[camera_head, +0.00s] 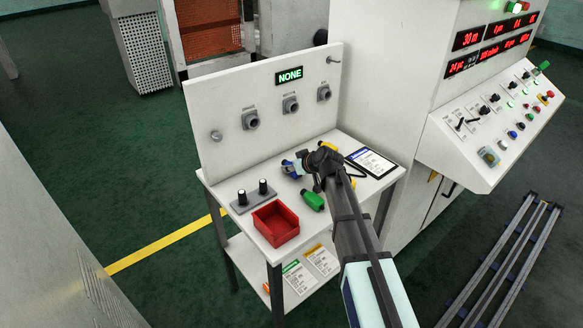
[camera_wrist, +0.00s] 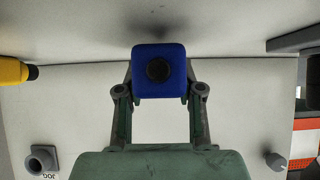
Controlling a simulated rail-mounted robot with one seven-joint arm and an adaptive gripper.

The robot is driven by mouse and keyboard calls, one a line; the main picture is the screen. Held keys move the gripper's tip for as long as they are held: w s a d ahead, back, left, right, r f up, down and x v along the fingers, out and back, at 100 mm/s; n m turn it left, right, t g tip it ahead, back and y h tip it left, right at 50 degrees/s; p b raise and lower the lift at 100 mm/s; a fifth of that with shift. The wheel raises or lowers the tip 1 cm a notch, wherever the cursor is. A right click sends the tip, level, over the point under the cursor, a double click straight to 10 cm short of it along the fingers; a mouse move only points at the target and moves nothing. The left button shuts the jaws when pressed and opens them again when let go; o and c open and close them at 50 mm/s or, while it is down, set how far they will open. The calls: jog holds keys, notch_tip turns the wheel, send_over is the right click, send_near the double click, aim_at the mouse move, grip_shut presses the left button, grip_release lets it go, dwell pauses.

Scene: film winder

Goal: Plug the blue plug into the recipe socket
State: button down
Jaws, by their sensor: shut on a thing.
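The blue plug (camera_wrist: 159,70) is held between the two fingers of my gripper (camera_wrist: 159,90), with its dark round end facing the wrist camera. In the head view the blue plug (camera_head: 289,167) shows at the left of my gripper (camera_head: 308,168), just above the bench top and in front of the upright panel. Three grey sockets sit in a row on the panel: left (camera_head: 251,120), middle (camera_head: 290,104) and right (camera_head: 324,92). Their labels are too small to read, so I cannot tell which is the recipe socket. One socket (camera_wrist: 42,160) shows at the wrist view's lower left.
A green plug (camera_head: 312,200) and yellow plug (camera_head: 327,147) lie near my gripper. A red bin (camera_head: 276,223), a black-knobbed block (camera_head: 253,196) and a tablet (camera_head: 371,162) occupy the bench (camera_head: 334,215). The display (camera_head: 289,75) reads NONE. A control console (camera_head: 490,125) stands right.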

jog(key=shift+f, duration=0.35)
jog(key=shift+f+b, duration=0.25)
jog(key=shift+b, duration=0.05)
jog(key=c, duration=0.7)
grip_release()
jog(key=shift+r, duration=0.1)
jog(key=shift+r+p, duration=0.1)
jog(key=shift+p, duration=0.5)
jog(key=shift+s+d, duration=0.15)
jog(key=shift+s, duration=0.05)
jog(key=b+v, duration=0.4)
jog(key=v, duration=1.2)
jog(key=shift+w+d+b, duration=0.15)
jog(key=shift+w+b, duration=0.05)
jog(key=shift+b, duration=0.2)
jog(key=shift+o, duration=0.3)
jog(key=shift+s+d+r, duration=0.25)
jog(key=shift+r, duration=0.05)
